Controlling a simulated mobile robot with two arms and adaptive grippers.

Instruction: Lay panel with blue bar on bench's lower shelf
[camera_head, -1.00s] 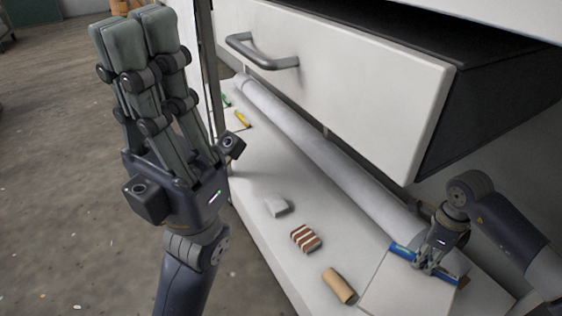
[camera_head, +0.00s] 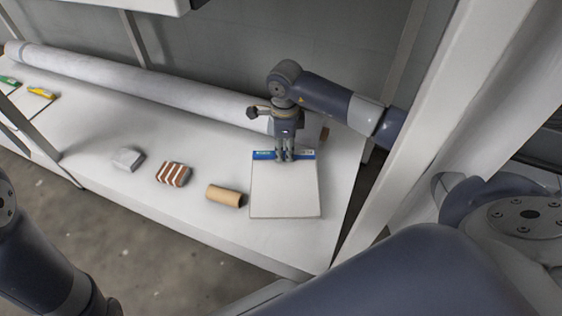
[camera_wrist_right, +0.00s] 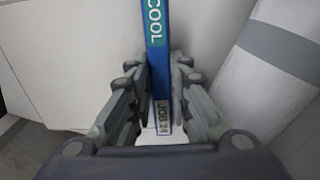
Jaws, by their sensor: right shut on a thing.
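The white panel (camera_head: 285,192) with the blue bar (camera_head: 264,155) along its far edge is at the right end of the bench's lower shelf (camera_head: 105,185). It looks flat on the shelf or very close above it; I cannot tell which. My right gripper (camera_head: 284,158) points down and is shut on the blue bar near its middle. In the right wrist view the bar (camera_wrist_right: 156,55) runs between the fingers, with "COOL" and "JOB 24" printed on it. My left gripper is out of view; only part of its arm shows at the lower left.
A cardboard tube (camera_head: 226,195) lies just left of the panel. A striped block (camera_head: 173,174) and a grey block (camera_head: 128,159) sit further left. A long white roll (camera_head: 140,82) lies along the shelf's back. Panels with yellow (camera_head: 41,93) and green bars lie far left.

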